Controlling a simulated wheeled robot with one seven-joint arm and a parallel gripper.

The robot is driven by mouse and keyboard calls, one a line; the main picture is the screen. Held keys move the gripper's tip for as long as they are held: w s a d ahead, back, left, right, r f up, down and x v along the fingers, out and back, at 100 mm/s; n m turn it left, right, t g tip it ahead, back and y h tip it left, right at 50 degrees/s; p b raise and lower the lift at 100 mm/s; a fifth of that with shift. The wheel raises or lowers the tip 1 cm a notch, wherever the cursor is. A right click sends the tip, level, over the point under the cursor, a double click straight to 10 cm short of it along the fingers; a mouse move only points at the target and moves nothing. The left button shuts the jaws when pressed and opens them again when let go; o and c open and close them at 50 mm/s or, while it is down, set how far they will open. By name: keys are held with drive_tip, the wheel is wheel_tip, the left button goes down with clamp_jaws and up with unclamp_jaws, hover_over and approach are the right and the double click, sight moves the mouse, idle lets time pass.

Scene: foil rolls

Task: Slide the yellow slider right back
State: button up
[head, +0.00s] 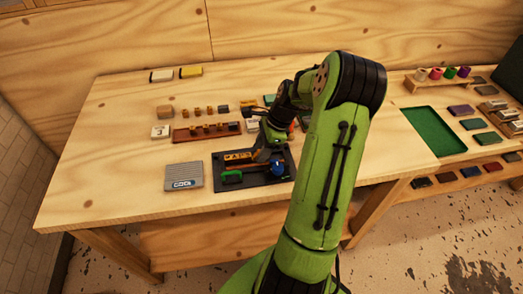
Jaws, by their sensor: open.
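A dark board (255,182) lies on the wooden table in front of my arm. On it are a yellow-orange piece with dark marks (238,158), a green handle-like piece (231,177) and a blue knob (277,169). The yellow-orange piece may be the yellow slider; the view is too small to tell. My gripper (263,154) is open, low over the back middle of the board, just right of the yellow-orange piece. Whether it touches anything cannot be told. My arm hides part of the board's right side.
A grey panel (183,177) lies left of the board. Behind it, a brown rack (206,133) holds small blocks, with more small blocks farther back. A green tray (434,131) lies at the right. The table's front left is clear.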

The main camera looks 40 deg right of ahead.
clamp_jaws()
drive_tip(key=shift+r, duration=0.1)
drive_tip(key=s+d+p, duration=0.2)
drive_tip(key=d, duration=0.1)
drive_tip(key=s+d+p, duration=0.1)
drive_tip(key=d+p, duration=0.1)
drive_tip(key=shift+s+d+r, duration=0.1)
drive_tip(key=shift+s+d, duration=0.05)
drive_tip(key=shift+s, duration=0.15)
drive_tip(key=shift+s+d, duration=0.1)
drive_tip(key=shift+d, duration=0.05)
unclamp_jaws()
